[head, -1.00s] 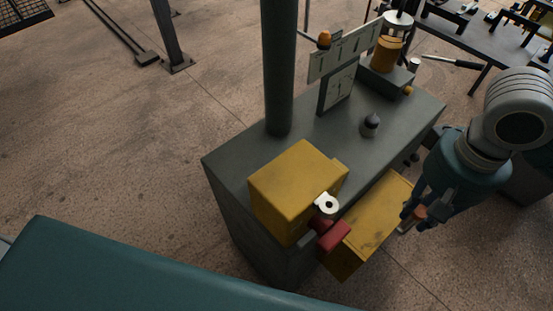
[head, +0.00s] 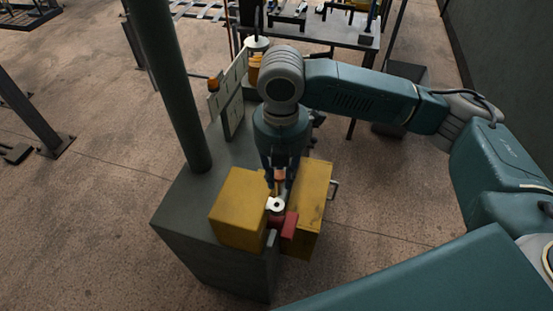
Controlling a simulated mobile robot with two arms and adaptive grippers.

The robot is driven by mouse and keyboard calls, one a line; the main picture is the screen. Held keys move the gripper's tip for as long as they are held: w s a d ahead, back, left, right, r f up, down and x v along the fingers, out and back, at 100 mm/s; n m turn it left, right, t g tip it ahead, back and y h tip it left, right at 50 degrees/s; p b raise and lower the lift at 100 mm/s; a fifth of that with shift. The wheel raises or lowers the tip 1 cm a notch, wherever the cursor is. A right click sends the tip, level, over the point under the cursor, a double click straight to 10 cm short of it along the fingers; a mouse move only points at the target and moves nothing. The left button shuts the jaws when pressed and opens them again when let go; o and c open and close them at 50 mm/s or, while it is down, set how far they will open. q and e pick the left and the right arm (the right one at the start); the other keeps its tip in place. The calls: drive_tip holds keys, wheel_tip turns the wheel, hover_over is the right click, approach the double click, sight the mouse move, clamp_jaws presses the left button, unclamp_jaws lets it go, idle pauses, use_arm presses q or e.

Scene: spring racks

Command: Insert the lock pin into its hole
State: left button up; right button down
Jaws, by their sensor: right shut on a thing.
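My right gripper (head: 279,183) points down over the gap between a yellow box (head: 238,208) and a yellow door-like panel (head: 313,205). It is shut on a small orange-topped piece, which looks like the lock pin (head: 280,178); the fingers hide much of it. Just below the fingertips is a white ring (head: 277,204) with a dark hole, beside a red block (head: 289,225). The pin appears above or behind the ring; whether it touches the ring I cannot tell. My left gripper is out of view.
The box sits on a grey cabinet (head: 185,205) with a dark green post (head: 170,85) and a sign plate (head: 228,85). A metal handle (head: 334,188) sticks out right of the panel. A table with tools (head: 320,30) stands behind.

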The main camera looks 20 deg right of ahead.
drive_tip(key=n, duration=0.3)
drive_tip(key=shift+w+a+r+p, duration=0.25)
drive_tip(key=shift+w+r+p, duration=0.1)
drive_tip(key=shift+r, duration=0.05)
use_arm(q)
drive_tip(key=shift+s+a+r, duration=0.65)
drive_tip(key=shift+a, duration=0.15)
use_arm(e)
drive_tip(key=shift+d, duration=0.1)
drive_tip(key=shift+f, duration=0.4)
use_arm(q)
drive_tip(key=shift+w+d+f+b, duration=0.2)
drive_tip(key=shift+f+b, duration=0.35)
drive_tip(key=shift+b, duration=0.05)
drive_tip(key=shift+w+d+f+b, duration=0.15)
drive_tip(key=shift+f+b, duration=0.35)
drive_tip(key=shift+b, duration=0.05)
use_arm(e)
wheel_tip(320, 180, down, 5)
drive_tip(key=shift+f, duration=0.1)
use_arm(q)
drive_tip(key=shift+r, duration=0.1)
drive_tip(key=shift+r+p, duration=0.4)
drive_tip(key=shift+p, duration=0.15)
